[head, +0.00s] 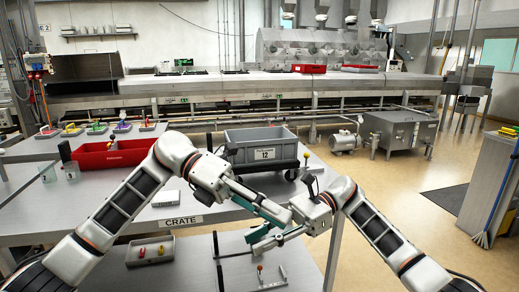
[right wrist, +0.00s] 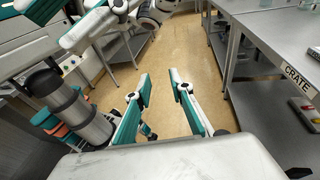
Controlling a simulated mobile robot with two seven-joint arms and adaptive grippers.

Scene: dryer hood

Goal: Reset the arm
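My left arm reaches in from the left in the head view. Its gripper (head: 272,213) has teal-faced fingers that stand apart, with nothing seen between them. It is in the air by the CRATE-labelled table corner. My right arm comes in from the right, and its gripper (head: 257,240) points left, just below the left gripper. In the right wrist view the right gripper's fingers (right wrist: 160,82) are spread wide and empty, with floor visible between them. The left gripper's fingers (right wrist: 72,22) show at that view's upper left. In the head view the grippers overlap closely; I cannot tell whether they touch.
A metal table (head: 35,222) holds a red bin (head: 88,158) and a grey crate (head: 240,150) labelled 12 on a dark base. A small tray (head: 130,258) lies on a lower surface. A long machine stands behind. Floor is open at right, near a cabinet (head: 484,192).

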